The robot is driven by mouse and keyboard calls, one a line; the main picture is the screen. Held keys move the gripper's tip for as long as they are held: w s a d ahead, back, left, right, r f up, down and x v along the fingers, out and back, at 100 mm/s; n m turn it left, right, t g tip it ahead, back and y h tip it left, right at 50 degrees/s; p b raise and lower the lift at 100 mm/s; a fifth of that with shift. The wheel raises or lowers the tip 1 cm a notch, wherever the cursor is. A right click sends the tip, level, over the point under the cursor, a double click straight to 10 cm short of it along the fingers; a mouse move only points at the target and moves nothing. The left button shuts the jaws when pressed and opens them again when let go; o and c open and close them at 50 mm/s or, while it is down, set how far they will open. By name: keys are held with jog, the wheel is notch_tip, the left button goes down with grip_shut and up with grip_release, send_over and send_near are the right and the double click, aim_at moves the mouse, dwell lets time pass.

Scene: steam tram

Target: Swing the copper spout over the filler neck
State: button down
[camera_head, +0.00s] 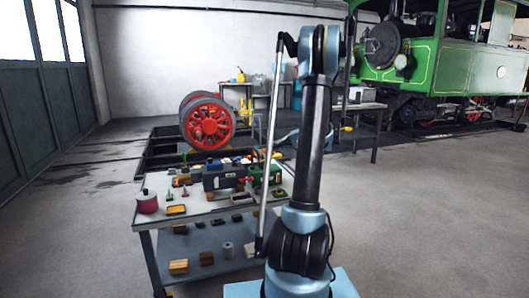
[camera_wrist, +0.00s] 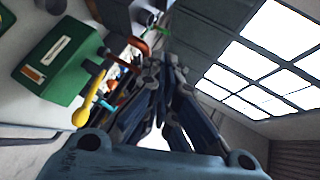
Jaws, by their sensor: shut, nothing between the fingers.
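In the wrist view a reddish-brown, copper-coloured piece (camera_wrist: 139,45) shows just beyond the fingertips, to their upper left; it may be the copper spout. My gripper (camera_wrist: 161,66) is shut and empty, its dark blue fingers meeting near the piece; I cannot tell whether they touch it. A green box (camera_wrist: 60,65) with a pale label lies left of the gripper, and a yellow-handled part (camera_wrist: 90,108) lies between them. I cannot make out the filler neck. In the head view my arm hides the gripper and part of the work table (camera_head: 222,212).
The table holds a red can (camera_head: 147,203), a grey tool box (camera_head: 222,177) and several small parts. Blocks lie on its lower shelf (camera_head: 215,250). Red wheels (camera_head: 207,125) stand behind it, and a green steam tram (camera_head: 440,65) at the back right. The right floor is clear.

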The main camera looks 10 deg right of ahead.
jog(key=w+d+f+t+y, duration=0.1)
jog(key=w+d+f+t, duration=0.1)
jog(key=w+d, duration=0.3)
jog(key=d+f, duration=0.1)
jog(key=d, duration=0.2)
jog(key=shift+m, duration=0.4)
jog(key=shift+w, duration=0.15)
jog(key=s+a+x, duration=0.2)
jog(key=x, duration=1)
jog(key=shift+a, duration=0.15)
